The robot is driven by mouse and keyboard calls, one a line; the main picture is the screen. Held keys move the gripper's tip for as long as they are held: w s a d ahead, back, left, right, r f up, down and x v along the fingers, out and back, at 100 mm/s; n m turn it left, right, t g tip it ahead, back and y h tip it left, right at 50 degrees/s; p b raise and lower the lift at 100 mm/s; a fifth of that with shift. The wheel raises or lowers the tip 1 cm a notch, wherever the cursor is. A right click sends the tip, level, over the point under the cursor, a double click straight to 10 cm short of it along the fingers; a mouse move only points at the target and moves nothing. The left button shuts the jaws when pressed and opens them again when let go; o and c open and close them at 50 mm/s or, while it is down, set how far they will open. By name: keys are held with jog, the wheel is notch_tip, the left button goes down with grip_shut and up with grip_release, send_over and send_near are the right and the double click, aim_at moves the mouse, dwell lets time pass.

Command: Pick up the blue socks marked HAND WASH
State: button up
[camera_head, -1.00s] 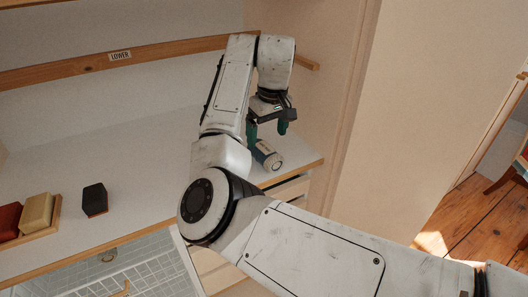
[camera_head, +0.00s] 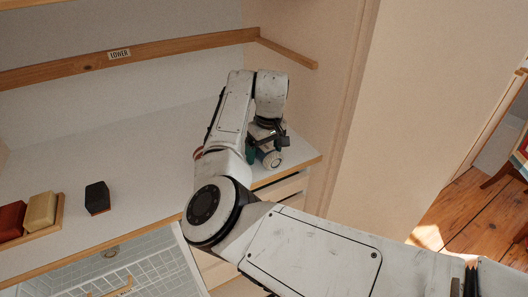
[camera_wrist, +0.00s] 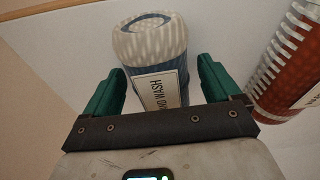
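The blue socks (camera_wrist: 152,80) are a rolled bundle with a pale ribbed end and a label reading HAND WASH. They lie on the white shelf in the wrist view, between the two green fingers of my gripper (camera_wrist: 162,72). The fingers are apart, with a gap showing on the right side; contact on the left is unclear. In the head view my gripper (camera_head: 264,150) is low over the shelf's right end, at the socks (camera_head: 272,160). There the arm and gripper hide most of the socks.
A red and white ribbed roll (camera_wrist: 292,65) lies close to the right finger in the wrist view. The white shelf (camera_head: 130,150) has a dark block (camera_head: 97,198) and a wooden tray (camera_head: 36,232) with red and tan blocks at left. A wall rises at right.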

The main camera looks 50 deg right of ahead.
jog(key=c, duration=1)
